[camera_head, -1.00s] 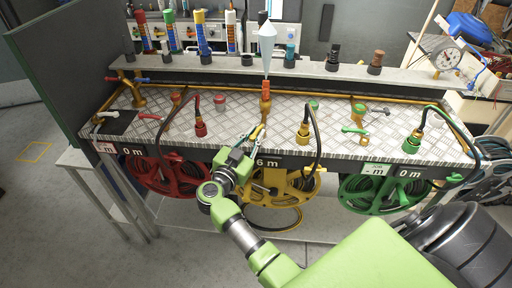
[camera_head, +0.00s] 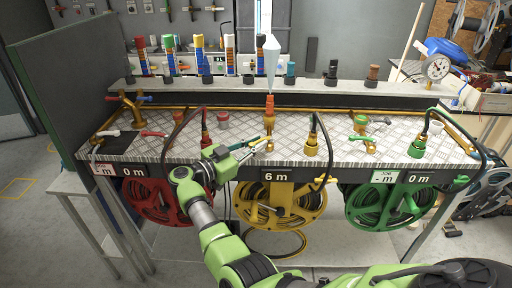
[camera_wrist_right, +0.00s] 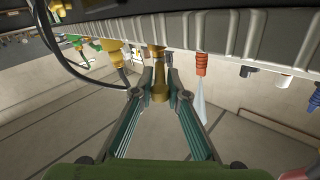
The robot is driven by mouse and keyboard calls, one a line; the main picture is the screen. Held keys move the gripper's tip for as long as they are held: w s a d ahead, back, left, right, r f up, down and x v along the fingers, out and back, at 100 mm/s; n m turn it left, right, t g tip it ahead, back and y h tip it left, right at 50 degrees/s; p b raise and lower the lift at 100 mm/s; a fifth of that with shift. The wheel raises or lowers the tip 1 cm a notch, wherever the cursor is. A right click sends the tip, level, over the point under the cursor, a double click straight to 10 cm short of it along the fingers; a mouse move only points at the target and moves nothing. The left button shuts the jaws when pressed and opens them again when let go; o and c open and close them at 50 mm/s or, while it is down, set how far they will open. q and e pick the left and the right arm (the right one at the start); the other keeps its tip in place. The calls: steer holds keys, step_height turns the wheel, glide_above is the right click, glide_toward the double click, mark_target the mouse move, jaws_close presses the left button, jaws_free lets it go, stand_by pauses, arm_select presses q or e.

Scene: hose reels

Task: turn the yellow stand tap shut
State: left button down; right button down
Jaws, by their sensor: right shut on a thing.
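The yellow stand tap (camera_head: 268,124) is a brass upright with an orange nozzle on the bench, above the yellow reel (camera_head: 270,207). A pale blue cone (camera_head: 270,56), like a water jet, rises from the nozzle; nozzle and cone also show in the right wrist view (camera_wrist_right: 201,66). My right gripper (camera_head: 262,145) reaches in from the left at the tap's foot. In the wrist view its fingers (camera_wrist_right: 158,80) are shut on a brass-yellow part of the tap, apparently its handle. The grip's exact shape is partly hidden by the fingers. My left gripper is out of view.
A brass fitting with a black hose (camera_head: 311,145) stands just right of the tap. A red fitting with its hose (camera_head: 205,138) stands left, near my wrist. The red reel (camera_head: 155,200) and green reel (camera_head: 390,205) hang on either side. A shelf (camera_head: 330,88) runs behind.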

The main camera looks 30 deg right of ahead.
steer(key=c, duration=2.1)
jaws_free()
steer(key=shift+w+d+f, duration=0.1)
